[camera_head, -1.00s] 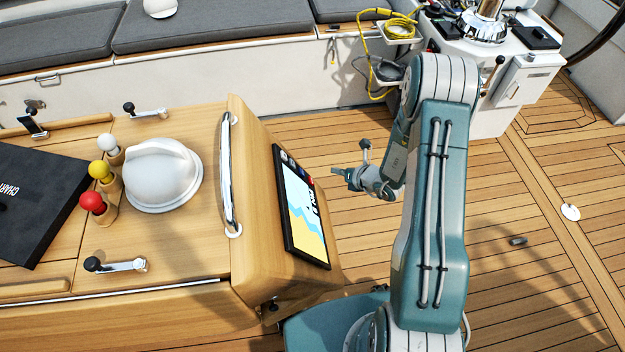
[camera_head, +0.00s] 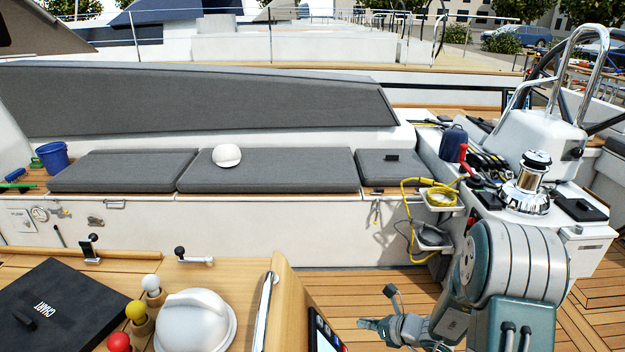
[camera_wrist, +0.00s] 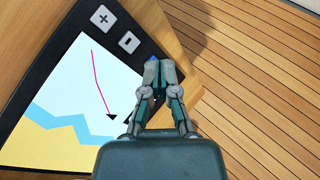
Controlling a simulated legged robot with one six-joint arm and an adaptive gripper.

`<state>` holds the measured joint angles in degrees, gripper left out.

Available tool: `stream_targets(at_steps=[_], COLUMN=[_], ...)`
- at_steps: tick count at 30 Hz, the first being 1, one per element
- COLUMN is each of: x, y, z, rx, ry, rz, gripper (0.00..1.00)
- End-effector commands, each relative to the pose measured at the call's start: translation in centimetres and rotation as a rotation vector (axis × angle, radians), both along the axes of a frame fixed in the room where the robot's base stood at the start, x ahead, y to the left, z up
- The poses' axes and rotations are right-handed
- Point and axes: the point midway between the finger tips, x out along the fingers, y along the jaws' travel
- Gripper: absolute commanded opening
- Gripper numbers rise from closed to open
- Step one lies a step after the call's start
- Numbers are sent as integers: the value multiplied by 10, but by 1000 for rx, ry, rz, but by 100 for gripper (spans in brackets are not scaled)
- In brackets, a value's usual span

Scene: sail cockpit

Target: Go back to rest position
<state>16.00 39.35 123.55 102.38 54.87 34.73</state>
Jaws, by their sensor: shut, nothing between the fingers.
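My gripper (camera_head: 376,326) is low at the right of the wooden cockpit table, over the teak floor, with my arm folded above it. In the wrist view my gripper (camera_wrist: 158,66) has its fingers together with nothing between them. Beyond the fingers is the chart plotter screen (camera_wrist: 70,80), with a blue, yellow and white map, a pink line and plus and minus buttons. I cannot tell whether the fingertips touch its edge. In the head view only a corner of the chart plotter (camera_head: 323,335) shows at the bottom.
The table (camera_head: 140,272) holds a white dome (camera_head: 195,322), coloured knobs and a black chart case (camera_head: 60,308). A grey-cushioned bench (camera_head: 270,168) with a white cap (camera_head: 227,156) runs behind. Some floor beside the table is clear.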

Motion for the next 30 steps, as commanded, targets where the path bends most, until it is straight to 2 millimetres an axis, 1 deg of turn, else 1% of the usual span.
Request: stream_targets(at_steps=[1, 3, 6, 12, 15, 19, 23, 30], x=[-5, -15, -32, -75, -98, -128, -157, -205], y=[9, 19, 33, 50, 54, 54, 49, 28], z=[22, 46, 78, 130, 151, 175, 195, 226], rx=[-44, -109, -206, -417, -528, -683, -848, -1179], ry=[-52, -120, -216, -405, -493, -606, -709, -858], rz=[80, 196, 358, 672, 825, 1017, 1206, 1535], gripper=[0, 0, 0, 0, 0, 0, 0, 0])
